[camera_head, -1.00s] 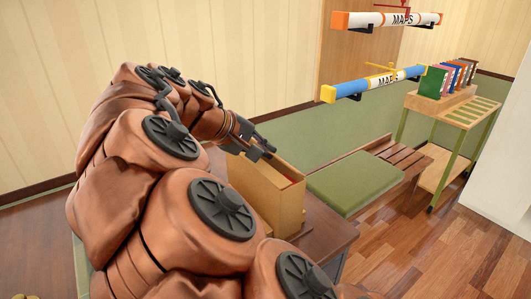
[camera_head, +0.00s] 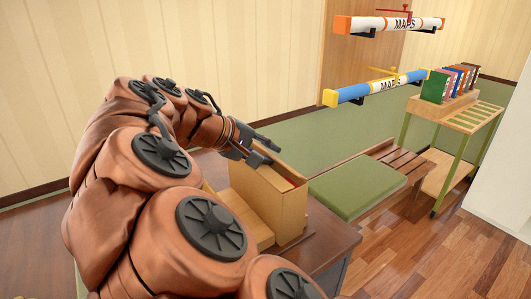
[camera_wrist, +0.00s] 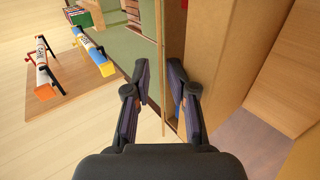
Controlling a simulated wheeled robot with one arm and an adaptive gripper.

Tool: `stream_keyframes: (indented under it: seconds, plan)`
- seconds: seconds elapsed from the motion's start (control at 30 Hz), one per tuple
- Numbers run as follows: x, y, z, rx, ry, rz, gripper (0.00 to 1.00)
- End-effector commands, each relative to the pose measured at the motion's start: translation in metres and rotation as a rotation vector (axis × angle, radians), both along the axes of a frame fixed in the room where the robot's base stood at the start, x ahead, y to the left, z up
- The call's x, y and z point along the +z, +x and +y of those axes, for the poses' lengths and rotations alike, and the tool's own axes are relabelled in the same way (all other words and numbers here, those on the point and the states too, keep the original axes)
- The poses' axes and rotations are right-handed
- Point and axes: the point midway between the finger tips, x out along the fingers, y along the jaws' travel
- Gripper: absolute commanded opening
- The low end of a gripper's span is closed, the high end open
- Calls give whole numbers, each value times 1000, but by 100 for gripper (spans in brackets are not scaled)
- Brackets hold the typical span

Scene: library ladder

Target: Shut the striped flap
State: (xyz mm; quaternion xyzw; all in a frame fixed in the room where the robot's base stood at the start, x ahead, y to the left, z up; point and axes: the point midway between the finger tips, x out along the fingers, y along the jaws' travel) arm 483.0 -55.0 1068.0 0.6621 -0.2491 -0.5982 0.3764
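No flap with visible stripes shows in either view. A tan wooden box (camera_head: 288,212) stands on a dark wooden table, with something red inside its open top. My gripper (camera_head: 271,152) is at the box's upper edge. In the wrist view, my gripper (camera_wrist: 158,75) has its two dark fingers apart. A thin upright wooden board (camera_wrist: 163,40), seen edge-on, runs between the fingers; I cannot tell whether they touch it. A wider tan panel (camera_wrist: 215,55) stands to the right of the fingers. My arm hides part of the box's left side.
A green cushion (camera_head: 356,189) lies on a wooden bench beside the dark table (camera_head: 328,243). Two map tubes sit on wall brackets, one white and orange (camera_head: 380,24), one blue and yellow (camera_head: 365,91). Books (camera_head: 436,86) stand on a green-legged cart (camera_head: 463,112) at right.

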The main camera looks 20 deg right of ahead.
Motion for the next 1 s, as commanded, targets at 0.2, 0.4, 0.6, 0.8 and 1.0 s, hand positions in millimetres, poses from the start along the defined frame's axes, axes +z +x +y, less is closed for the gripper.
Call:
stream_keyframes:
  seconds: [0.2,0.4,0.6,0.8,1.0]
  plan:
    - [-2,0,0,0,3,2,29]
    - [0,0,3,1,3,1,29]
    - [12,-3,18,1,3,1,29]
    - [29,-8,39,1,2,1,29]
    - [41,-10,54,1,1,0,29]
